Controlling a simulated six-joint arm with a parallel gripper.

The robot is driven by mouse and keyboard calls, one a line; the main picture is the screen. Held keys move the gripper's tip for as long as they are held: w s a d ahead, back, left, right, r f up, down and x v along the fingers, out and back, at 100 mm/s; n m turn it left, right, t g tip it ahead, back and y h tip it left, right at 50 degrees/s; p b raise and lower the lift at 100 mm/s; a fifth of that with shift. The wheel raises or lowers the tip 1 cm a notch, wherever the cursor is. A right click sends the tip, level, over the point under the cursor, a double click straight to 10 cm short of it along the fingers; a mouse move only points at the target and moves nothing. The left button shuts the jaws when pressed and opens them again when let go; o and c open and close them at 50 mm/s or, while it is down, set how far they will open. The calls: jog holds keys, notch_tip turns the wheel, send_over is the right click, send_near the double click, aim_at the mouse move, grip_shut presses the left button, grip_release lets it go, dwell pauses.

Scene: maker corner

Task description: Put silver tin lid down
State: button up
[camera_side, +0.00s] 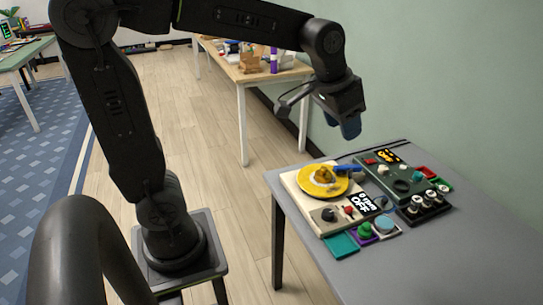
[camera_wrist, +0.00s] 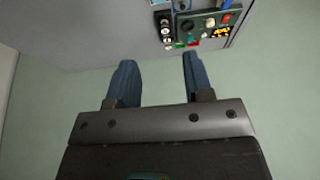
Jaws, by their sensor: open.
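My gripper (camera_side: 350,128) is high above the far side of the grey table, near the green wall. In the wrist view my gripper (camera_wrist: 157,62) has its two blue fingers wide apart with nothing between them. I cannot clearly pick out a silver tin lid in either view. A yellow plate (camera_side: 312,191) with a small yellow thing on it lies on a cream panel (camera_side: 300,204), below and left of my gripper.
A dark panel (camera_side: 382,184) with knobs stands behind right; the wrist view shows it too (camera_wrist: 207,33). A black block with several knobs (camera_side: 423,207), teal tile (camera_side: 342,244) and purple block (camera_side: 363,232) are nearby. The table's front right (camera_side: 440,260) is clear.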

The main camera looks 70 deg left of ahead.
jog(key=s+d+f+t, duration=0.1)
jog(key=s+f, duration=0.2)
jog(key=s, duration=1.2)
jog(key=shift+s+d, duration=0.25)
jog(key=shift+d, duration=0.05)
